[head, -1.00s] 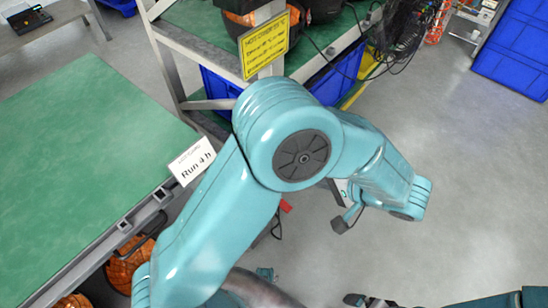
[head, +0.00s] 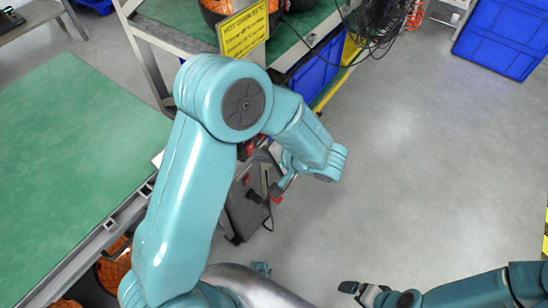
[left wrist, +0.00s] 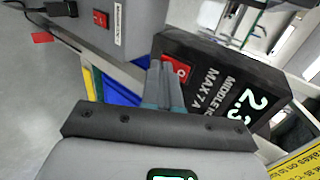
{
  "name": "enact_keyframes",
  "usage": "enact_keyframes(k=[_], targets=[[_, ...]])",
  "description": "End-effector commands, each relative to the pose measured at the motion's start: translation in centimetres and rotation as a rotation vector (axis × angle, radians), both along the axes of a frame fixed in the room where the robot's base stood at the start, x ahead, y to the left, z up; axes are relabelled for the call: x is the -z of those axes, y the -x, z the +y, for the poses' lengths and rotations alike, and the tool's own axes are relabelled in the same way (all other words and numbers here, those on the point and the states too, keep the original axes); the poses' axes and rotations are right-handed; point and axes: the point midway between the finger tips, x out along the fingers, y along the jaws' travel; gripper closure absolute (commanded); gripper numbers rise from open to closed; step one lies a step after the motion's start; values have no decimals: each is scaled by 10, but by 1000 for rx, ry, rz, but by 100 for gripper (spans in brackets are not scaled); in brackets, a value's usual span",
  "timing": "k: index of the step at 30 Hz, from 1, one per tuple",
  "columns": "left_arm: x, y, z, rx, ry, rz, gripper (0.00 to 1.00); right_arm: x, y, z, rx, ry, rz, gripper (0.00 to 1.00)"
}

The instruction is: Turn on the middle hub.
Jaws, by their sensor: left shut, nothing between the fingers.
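In the left wrist view a black box (left wrist: 215,85) bears the words "MIDDLE" and "MAX 7A" and large green-white digits. It is the middle hub. Its red switch (left wrist: 177,68) with a white mark is at its left end. My left gripper (left wrist: 166,66) is shut and empty, its fingertips right beside the switch and partly covering it; I cannot tell whether they touch. In the head view my left gripper (head: 279,187) is small beyond the forearm, and I cannot make out the hub's switch there. My right gripper (head: 353,290) is low in the head view, its jaws unclear.
A grey box (left wrist: 135,25) with another red switch (left wrist: 100,18) and a plugged cable is at upper left in the wrist view. A green-topped bench (head: 80,150) fills the left of the head view. A yellow sign (head: 243,32) hangs on the rack.

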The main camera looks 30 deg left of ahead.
Motion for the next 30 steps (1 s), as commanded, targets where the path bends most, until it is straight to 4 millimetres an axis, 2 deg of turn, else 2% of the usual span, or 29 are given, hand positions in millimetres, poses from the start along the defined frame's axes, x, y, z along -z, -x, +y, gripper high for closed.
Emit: enact_keyframes(k=[11, 15, 17, 24, 30], targets=[[0, 0, 3, 1, 0, 0, 100, 0, 0, 0, 0, 0, 0, 0], [7, -1, 7, 0, 0, -1, 100, 14, 0, 0, 0, 0, 0, 0], [2, -1, 7, 0, -1, 0, 100, 9, 0, 0, 0, 0, 1, 0], [1, -1, 7, 1, -1, 1, 100, 7, 0, 0, 0, 0, 0, 0], [-8, -1, 7, -1, -2, -2, 100, 4, 0, 0, 0, 0, 0, 0]])
